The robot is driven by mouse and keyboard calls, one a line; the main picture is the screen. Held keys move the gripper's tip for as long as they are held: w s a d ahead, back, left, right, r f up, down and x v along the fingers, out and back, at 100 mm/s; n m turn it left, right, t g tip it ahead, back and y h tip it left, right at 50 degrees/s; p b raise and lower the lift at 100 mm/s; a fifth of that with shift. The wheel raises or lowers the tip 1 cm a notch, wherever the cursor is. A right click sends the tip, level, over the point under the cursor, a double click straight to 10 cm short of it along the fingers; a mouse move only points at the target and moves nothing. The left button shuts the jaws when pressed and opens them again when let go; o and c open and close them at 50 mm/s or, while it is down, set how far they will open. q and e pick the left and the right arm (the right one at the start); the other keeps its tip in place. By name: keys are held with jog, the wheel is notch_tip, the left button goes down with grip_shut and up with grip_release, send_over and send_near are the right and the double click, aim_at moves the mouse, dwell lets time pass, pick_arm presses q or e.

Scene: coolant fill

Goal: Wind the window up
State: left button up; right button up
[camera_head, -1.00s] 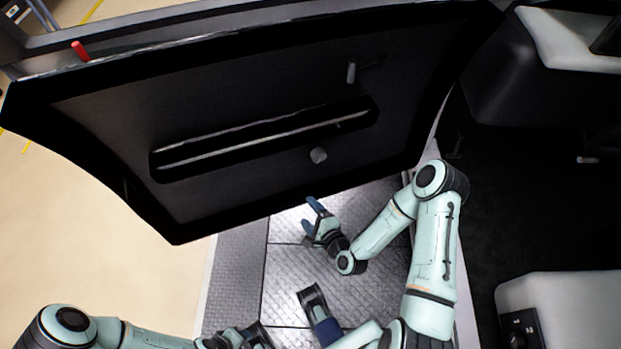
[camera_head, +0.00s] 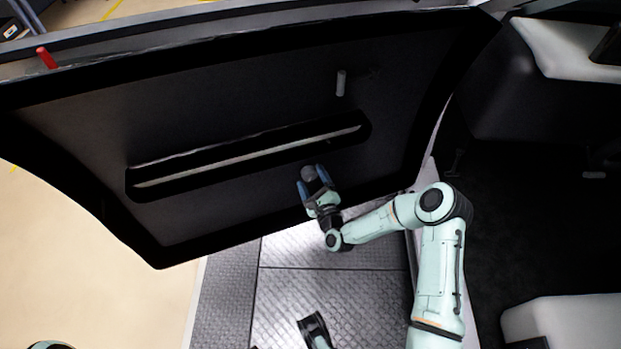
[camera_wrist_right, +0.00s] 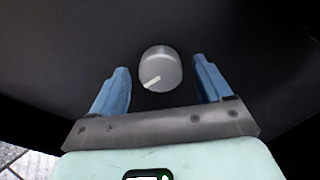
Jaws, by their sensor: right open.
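A round grey knob (camera_head: 309,173) with a white line across its face sits on the dark door panel (camera_head: 230,110), below the long slot. In the right wrist view the knob (camera_wrist_right: 161,70) stands between and just beyond the blue fingertips, with a gap on each side. My right gripper (camera_head: 314,180) is open around the knob from below, and I see no contact. Part of my left gripper (camera_head: 314,326) shows at the bottom edge; its jaw state is unclear. The window glass is not clearly visible.
A grey lever (camera_head: 341,83) sticks out from the upper right of the panel. A long recessed slot (camera_head: 250,155) runs above the knob. A red pin (camera_head: 47,58) stands on the door's top edge. A metal tread-plate floor (camera_head: 320,285) and pale seat (camera_head: 560,325) lie below.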

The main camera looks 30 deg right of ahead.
jog(key=shift+w+d, duration=0.1)
jog(key=shift+w, duration=0.5)
jog(key=c, duration=1)
jog(key=shift+c, duration=0.2)
